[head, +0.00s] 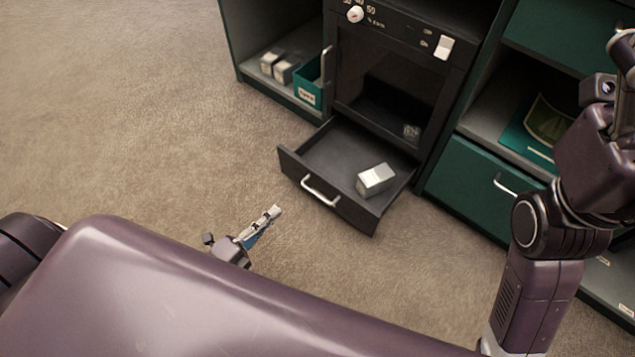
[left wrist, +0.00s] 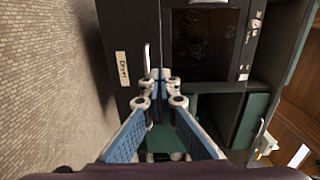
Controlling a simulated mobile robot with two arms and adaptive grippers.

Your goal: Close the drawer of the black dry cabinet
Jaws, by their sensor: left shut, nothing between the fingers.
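The black dry cabinet (head: 388,70) stands at the top centre of the head view. Its bottom drawer (head: 309,189) is pulled out, with a pale bar handle (head: 320,191) on its front. A silver box (head: 375,179) lies inside the drawer. My left gripper (head: 275,211) is shut and empty, over the floor in front of the drawer and apart from it in the head view. In the left wrist view, its closed fingertips (left wrist: 160,74) overlap the dark cabinet near a pale handle (left wrist: 147,58); contact cannot be told. My right arm is at the right edge, its fingers unclear.
Green shelving flanks the cabinet. The left bay holds small grey boxes (head: 271,62) and a green box (head: 309,81). A closed green drawer (head: 478,172) is at the right. Carpet (head: 150,120) is clear at the left.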

